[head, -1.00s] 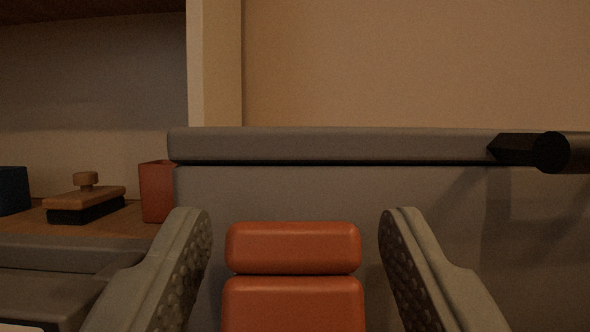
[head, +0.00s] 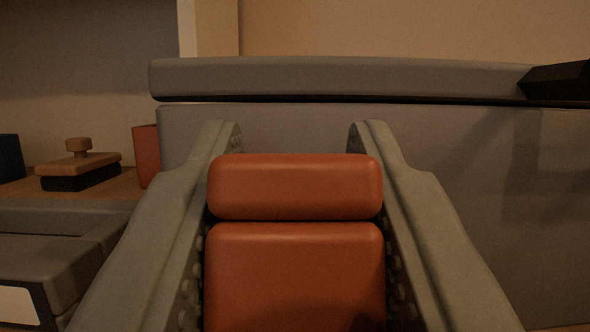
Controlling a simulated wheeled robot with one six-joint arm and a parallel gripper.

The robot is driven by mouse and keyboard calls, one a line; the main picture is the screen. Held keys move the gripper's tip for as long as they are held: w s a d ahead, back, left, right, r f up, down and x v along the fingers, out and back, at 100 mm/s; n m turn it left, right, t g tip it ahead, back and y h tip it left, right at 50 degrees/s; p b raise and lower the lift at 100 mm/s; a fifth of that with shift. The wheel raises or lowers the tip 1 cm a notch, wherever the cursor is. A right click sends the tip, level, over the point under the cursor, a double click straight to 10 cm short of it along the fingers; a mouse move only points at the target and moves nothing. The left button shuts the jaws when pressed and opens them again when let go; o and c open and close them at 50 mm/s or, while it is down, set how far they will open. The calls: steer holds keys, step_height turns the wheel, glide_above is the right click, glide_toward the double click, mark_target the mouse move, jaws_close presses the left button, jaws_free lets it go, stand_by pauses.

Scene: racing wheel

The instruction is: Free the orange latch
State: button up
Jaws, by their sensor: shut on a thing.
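The orange latch (head: 295,275) is in the lower middle of the head view, a rounded block with a second rounded orange block (head: 295,187) just above it, a thin dark gap between them. It stands in front of the grey case (head: 450,160). My gripper (head: 292,140) has one grey finger on each side of the latch, their studded inner faces against its sides. The gripper is shut on the latch. The latch's lower end is cut off by the frame's bottom edge.
A grey lid (head: 340,78) tops the case, with a black bar (head: 560,80) at its right. On the left, a wooden-handled brush (head: 80,165), a dark blue object (head: 10,158) and an orange-red box (head: 147,155) stand on a wooden surface behind a low grey body (head: 60,225).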

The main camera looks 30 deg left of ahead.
steer(key=shift+f+t+y, duration=0.25)
steer(key=shift+t+y, duration=0.35)
steer(key=shift+t, duration=0.3)
steer(key=o, duration=1)
steer(key=shift+f, duration=0.15)
